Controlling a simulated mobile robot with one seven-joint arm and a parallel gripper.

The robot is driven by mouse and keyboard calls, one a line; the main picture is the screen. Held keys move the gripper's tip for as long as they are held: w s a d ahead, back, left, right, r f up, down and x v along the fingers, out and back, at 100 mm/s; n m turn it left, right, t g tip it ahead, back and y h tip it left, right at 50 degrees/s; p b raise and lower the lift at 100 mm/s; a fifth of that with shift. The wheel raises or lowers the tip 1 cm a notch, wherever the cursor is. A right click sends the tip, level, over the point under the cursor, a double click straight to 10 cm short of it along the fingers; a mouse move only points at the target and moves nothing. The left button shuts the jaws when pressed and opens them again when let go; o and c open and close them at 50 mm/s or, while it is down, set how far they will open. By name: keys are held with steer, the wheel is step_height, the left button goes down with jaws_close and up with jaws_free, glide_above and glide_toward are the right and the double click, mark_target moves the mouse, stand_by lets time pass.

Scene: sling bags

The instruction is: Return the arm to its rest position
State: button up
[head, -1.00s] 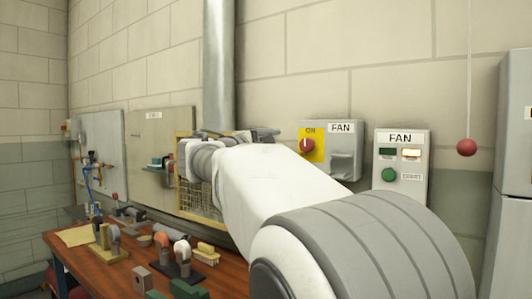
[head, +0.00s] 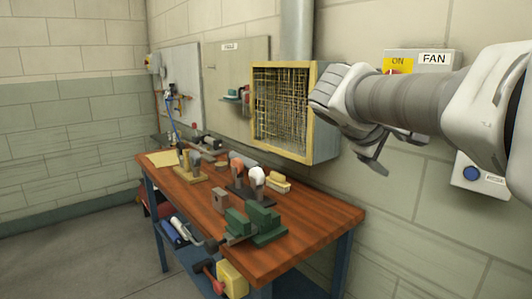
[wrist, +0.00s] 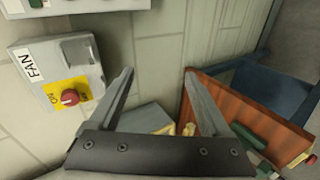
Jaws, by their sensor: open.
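My arm enters the head view from the right edge and reaches left in front of the wall. My gripper (head: 372,158) hangs at its end, to the right of the yellow-framed mesh guard, with nothing between its fingers. In the wrist view my gripper (wrist: 159,74) shows two fingers spread wide and empty. The wall and the bench are seen past the fingertips.
The FAN switch box (head: 434,58) with yellow ON plate is partly behind my arm; it also shows in the wrist view (wrist: 84,58). A box with a blue button (head: 472,174) is below my arm. The wooden bench (head: 318,215) holds tools and a green vise (head: 262,222).

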steer(key=s+a+f+m+g+y, duration=0.1)
steer(key=s+a+f+m+y, duration=0.3)
steer(key=s+f, duration=0.6)
steer(key=s+a+f+m+g+y, duration=0.15)
steer(key=s+a+f+y, duration=0.25)
steer(key=s+a+f, duration=0.5)
steer(key=s+d+r+m+p, duration=0.1)
steer(key=s+d+r+p, duration=0.1)
steer(key=r+p, duration=1.1)
steer(key=shift+s+d+r+y, duration=0.15)
steer(key=shift+s+y, duration=0.25)
steer(key=shift+s, duration=0.1)
steer(key=shift+t, duration=0.25)
